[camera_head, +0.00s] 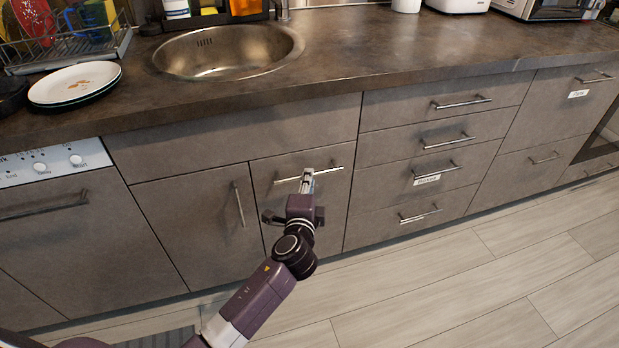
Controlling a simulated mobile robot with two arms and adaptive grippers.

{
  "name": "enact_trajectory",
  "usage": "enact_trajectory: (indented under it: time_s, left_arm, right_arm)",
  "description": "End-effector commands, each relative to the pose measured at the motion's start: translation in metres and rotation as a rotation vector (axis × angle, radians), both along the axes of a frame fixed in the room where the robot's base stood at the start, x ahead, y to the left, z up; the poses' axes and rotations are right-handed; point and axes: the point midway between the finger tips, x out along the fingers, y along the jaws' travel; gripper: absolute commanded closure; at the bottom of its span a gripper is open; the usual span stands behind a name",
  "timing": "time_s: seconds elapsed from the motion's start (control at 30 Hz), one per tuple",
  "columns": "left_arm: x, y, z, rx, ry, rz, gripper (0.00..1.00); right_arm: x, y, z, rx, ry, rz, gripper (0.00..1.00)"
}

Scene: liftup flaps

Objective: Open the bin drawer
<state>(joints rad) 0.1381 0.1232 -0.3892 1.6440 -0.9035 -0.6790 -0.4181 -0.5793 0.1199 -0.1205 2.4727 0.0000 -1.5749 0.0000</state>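A grey-brown front (334,205) with a horizontal bar handle (328,169) near its top sits below the sink, right of a door with an upright handle. I take it as the bin drawer; no label shows on it. It looks flush with its neighbours. My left gripper (307,179) reaches up from below, its fingertips at the middle of the bar handle. It covers part of the handle and front. Whether the fingers are closed around the bar or only in front of it, I cannot tell. My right gripper is not in view.
The door (205,225) with the upright handle is on the left, a dishwasher (75,230) farther left. A stack of drawers (445,145) stands to the right. Above are the countertop (400,45), sink (230,52) and plates (75,83). The floor (480,290) in front is clear on the right.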

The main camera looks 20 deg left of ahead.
Motion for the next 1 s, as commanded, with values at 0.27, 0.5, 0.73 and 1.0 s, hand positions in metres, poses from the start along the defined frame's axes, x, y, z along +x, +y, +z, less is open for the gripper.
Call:
enact_trajectory:
  time_s: [0.27, 0.5, 0.73, 1.0]
  left_arm:
    - [0.026, 0.006, -0.006, -0.002, 0.001, 0.001, 0.85]
    - [0.028, 0.006, -0.006, -0.002, 0.002, 0.000, 0.85]
    - [0.028, 0.006, -0.006, -0.002, 0.002, 0.000, 1.00]
    - [0.028, 0.006, -0.006, -0.002, 0.002, 0.000, 1.00]
  right_arm:
    - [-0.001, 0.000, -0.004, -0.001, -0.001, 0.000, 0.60]
    - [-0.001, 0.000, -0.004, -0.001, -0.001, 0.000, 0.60]
    - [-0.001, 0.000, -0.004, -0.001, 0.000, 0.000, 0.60]
    - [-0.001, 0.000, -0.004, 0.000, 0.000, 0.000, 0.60]
